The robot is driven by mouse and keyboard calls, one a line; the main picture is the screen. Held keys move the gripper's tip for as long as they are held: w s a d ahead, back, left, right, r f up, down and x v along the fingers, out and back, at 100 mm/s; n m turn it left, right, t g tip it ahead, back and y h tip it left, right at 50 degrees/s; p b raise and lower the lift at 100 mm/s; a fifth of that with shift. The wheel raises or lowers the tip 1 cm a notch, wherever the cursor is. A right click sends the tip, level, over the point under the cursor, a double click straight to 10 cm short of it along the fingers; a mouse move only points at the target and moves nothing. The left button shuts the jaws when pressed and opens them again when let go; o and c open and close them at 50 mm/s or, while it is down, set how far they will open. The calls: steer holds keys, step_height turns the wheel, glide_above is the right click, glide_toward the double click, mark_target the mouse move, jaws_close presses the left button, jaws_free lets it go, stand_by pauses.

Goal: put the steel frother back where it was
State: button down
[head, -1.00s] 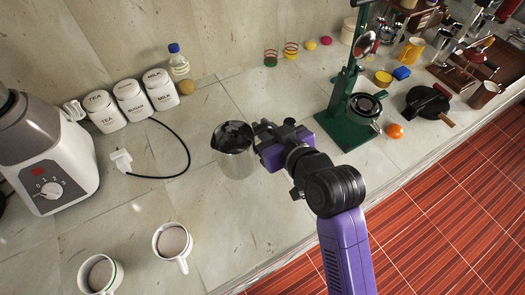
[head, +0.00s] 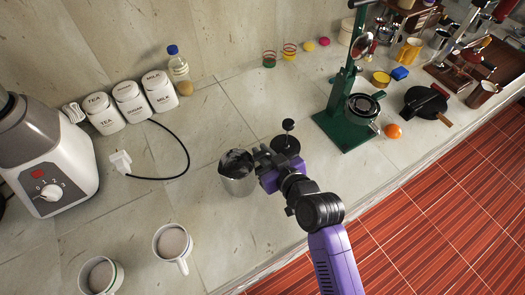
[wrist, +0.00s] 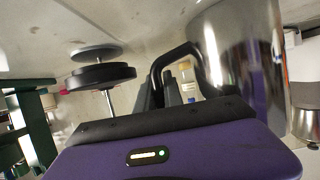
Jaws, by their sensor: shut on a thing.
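The steel frother (head: 239,183) is a shiny metal jug with a dark open top, left of my gripper (head: 263,160) in the head view. My gripper is shut on its dark handle. In the wrist view the frother (wrist: 240,60) fills the upper right, and its black looped handle (wrist: 172,62) runs down to my gripper's fingers (wrist: 158,95). The frother looks roughly upright; I cannot tell whether its base touches the counter.
A black plunger-like piece with a knob and disc (head: 287,146) stands close behind my gripper. A green press (head: 345,128) is to the right. Two mugs (head: 172,243) are at front left, and a white plug with a black cord (head: 121,160) lies left. Counter between is clear.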

steer(key=shift+f, duration=0.15)
steer(key=c, duration=1.5)
jaws_free()
steer(key=shift+r, duration=0.25)
steer(key=shift+s+d, duration=0.2)
steer(key=shift+s, duration=0.1)
steer(key=b+v, duration=0.1)
steer(key=v, duration=1)
steer(key=shift+s+r+b, duration=0.1)
steer(key=shift+r+b, duration=0.05)
steer(key=shift+b, duration=0.15)
steer(key=shift+d, duration=0.1)
